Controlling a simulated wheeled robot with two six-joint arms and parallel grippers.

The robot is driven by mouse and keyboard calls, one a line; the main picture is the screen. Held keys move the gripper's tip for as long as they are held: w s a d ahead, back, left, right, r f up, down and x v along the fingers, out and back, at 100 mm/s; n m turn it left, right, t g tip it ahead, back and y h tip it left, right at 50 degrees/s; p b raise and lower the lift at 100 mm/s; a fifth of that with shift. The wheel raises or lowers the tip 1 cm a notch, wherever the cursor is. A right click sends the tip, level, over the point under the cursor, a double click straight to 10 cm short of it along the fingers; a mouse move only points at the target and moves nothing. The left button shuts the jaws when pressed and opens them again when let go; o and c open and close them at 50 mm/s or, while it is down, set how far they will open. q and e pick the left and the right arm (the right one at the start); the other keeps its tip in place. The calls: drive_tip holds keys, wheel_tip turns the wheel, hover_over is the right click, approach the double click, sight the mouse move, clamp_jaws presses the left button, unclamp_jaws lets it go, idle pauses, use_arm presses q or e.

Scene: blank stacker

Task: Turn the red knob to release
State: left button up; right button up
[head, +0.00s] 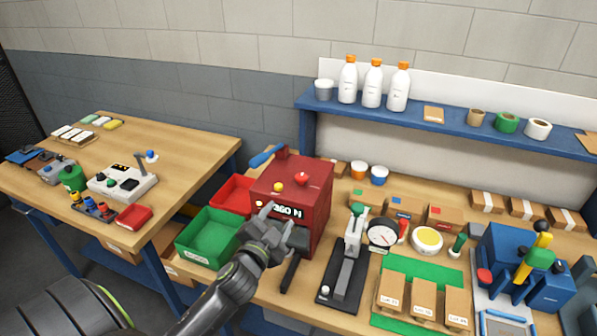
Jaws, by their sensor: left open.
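A red box-shaped machine (315,205) stands on the right-hand workbench, with a display reading what looks like "260 N" on its front. My left gripper (277,218) is open and empty in front of the machine's front face, below the knob and partly covering the display. Whether its fingers touch the machine I cannot tell. My right gripper is not in view.
A green bin (207,232) and a red bin (233,190) stand left of the machine. A black lever press (345,268) and a dial gauge (382,234) stand to its right. A blue shelf (455,124) with white bottles (372,86) runs behind.

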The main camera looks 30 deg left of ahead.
use_arm(q)
drive_tip(key=w+d+r+m+h+p, duration=0.1)
drive_tip(key=w+d+r+m+h, duration=0.2)
drive_tip(key=d+r+m+h, duration=0.5)
drive_tip(key=w+d+r+m+h, duration=0.2)
drive_tip(key=d+r+m+h, duration=0.2)
drive_tip(key=r+m+h, duration=0.7)
drive_tip(key=m+g+y+p, duration=0.1)
drive_tip(key=m+g+y, duration=1.2)
drive_tip(key=y, duration=0.1)
approach(301, 176)
drive_tip(key=f+b, duration=0.1)
drive_tip(key=b, duration=0.3)
drive_tip(key=f+b, duration=0.1)
drive_tip(key=b, duration=0.4)
drive_tip(key=shift+w+d+f+t, duration=0.15)
drive_tip(key=shift+d+f+t, duration=0.1)
drive_tip(key=shift+f+t, duration=0.1)
drive_tip(key=p+x, duration=0.2)
drive_tip(key=x, duration=0.1)
drive_tip(key=shift+w+f, duration=0.2)
drive_tip(key=shift+w, duration=0.05)
drive_tip(key=shift+x, duration=0.9)
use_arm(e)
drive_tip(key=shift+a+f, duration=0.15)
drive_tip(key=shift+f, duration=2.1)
